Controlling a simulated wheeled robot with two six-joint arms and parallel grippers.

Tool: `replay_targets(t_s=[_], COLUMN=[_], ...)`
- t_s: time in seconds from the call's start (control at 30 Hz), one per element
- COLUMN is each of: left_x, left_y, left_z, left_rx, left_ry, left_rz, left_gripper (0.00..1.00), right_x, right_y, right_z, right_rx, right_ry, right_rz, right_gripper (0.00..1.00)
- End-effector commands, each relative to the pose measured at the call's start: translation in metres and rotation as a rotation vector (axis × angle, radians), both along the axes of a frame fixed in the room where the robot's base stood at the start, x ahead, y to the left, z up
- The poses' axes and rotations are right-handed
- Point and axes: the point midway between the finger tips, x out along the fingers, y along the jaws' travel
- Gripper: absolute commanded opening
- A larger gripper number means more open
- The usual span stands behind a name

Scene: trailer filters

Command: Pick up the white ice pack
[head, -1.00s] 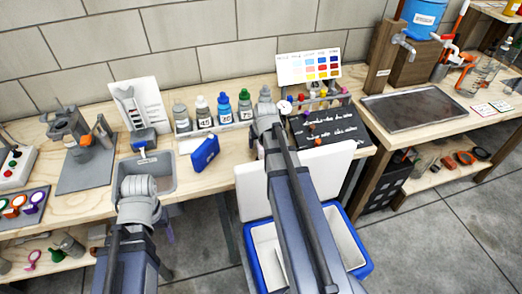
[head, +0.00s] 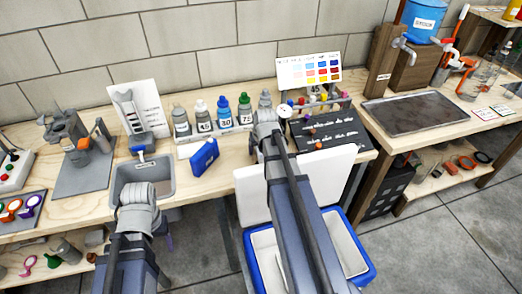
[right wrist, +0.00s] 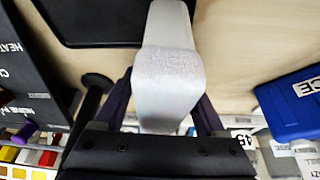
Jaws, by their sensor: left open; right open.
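I cannot pick out a white ice pack for certain.
An open blue-rimmed cooler (head: 362,268) with white lid panels (head: 325,172) is under my right arm. Several bottles (head: 225,112) line the bench back. A black lettered box (head: 328,130) stands right of my right gripper. A dark tray (head: 415,108) lies farther right.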

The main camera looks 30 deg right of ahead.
Motion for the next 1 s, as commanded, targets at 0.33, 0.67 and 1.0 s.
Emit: replay_targets(t_s=[0.33,0.67,1.0], left_x=[0.0000,0.0000,0.0000], left_y=[0.0000,0.0000,0.0000], left_z=[0.0002,0.0002,0.0001], left_rx=[0.000,0.000,0.000], left_ry=[0.000,0.000,0.000], left_rz=[0.000,0.000,0.000], left_gripper=[0.67,0.67,0.67], right_x=[0.0000,0.0000,0.0000], right_y=[0.0000,0.0000,0.0000], right_z=[0.0002,0.0001,0.0001], right_rx=[0.000,0.000,0.000], right_ry=[0.000,0.000,0.000], right_rz=[0.000,0.000,0.000], right_gripper=[0.55,0.17,0.00])
